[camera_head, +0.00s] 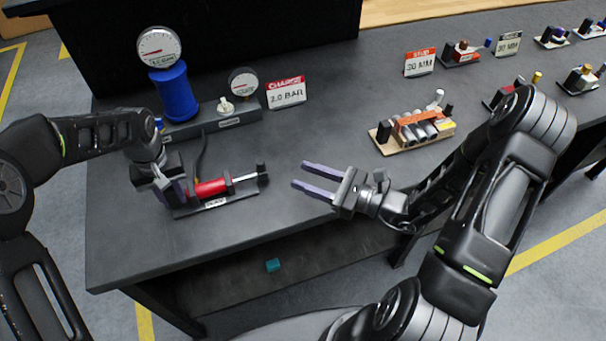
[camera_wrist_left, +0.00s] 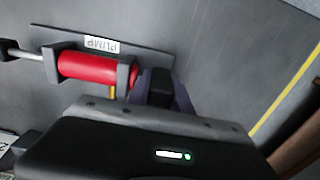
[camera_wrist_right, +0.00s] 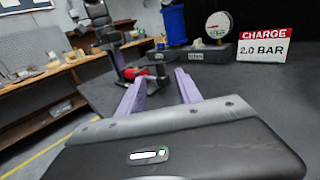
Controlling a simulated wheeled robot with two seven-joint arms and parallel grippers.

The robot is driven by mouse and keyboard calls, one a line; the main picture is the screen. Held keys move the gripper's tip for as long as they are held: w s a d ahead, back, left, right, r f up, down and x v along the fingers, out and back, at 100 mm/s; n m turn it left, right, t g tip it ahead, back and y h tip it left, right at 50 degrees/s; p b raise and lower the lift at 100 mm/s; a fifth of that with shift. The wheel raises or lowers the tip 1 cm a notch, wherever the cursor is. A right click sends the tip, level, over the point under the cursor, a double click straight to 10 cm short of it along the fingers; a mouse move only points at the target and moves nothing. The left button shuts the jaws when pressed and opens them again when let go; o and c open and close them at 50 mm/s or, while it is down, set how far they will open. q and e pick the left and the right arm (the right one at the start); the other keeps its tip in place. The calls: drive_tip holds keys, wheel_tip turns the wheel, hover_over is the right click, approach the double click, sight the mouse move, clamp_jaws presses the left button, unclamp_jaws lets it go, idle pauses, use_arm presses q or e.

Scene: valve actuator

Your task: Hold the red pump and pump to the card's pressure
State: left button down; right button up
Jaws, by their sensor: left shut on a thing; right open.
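The red pump (camera_head: 210,188) lies on its dark base plate at the left of the table, with its silver rod (camera_head: 243,178) and dark end handle (camera_head: 262,172) pointing right. My left gripper (camera_head: 172,190) is shut on the pump's left end; in the left wrist view the red barrel (camera_wrist_left: 95,68) shows beside the fingers (camera_wrist_left: 158,85). My right gripper (camera_head: 311,176) is open and empty, right of the handle and apart from it. The card (camera_head: 286,92) reads "CHARGE 2.0 BAR". A round gauge (camera_head: 243,83) stands beside it, and a larger gauge (camera_head: 159,47) tops the blue cylinder (camera_head: 174,94).
A white valve knob (camera_head: 225,104) sits on the grey block behind the pump. A wooden board with several cylinders (camera_head: 412,130) stands right of centre. Cards and small fixtures line the right side. A teal block (camera_head: 273,265) lies below the tabletop.

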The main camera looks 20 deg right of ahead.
sight(264, 166)
use_arm(q)
drive_tip(key=shift+a+f, duration=0.15)
use_arm(e)
drive_tip(key=shift+s+d+f, duration=0.1)
drive_tip(key=shift+s+d, duration=0.1)
drive_tip(key=shift+c, duration=1.2)
drive_tip(key=v, duration=0.2)
drive_tip(key=f+v, duration=0.1)
drive_tip(key=v, duration=0.2)
drive_tip(key=shift+s, duration=0.25)
clamp_jaws()
drive_tip(key=shift+w+a, duration=0.1)
drive_tip(key=shift+a, duration=0.05)
drive_tip(key=x, duration=1.3)
drive_tip(key=shift+w+a+f, duration=0.1)
drive_tip(key=shift+w+a, duration=0.15)
drive_tip(key=shift+w, duration=0.05)
use_arm(q)
drive_tip(key=shift+s, duration=0.1)
use_arm(e)
drive_tip(key=a, duration=0.6)
drive_tip(key=shift+s, duration=0.1)
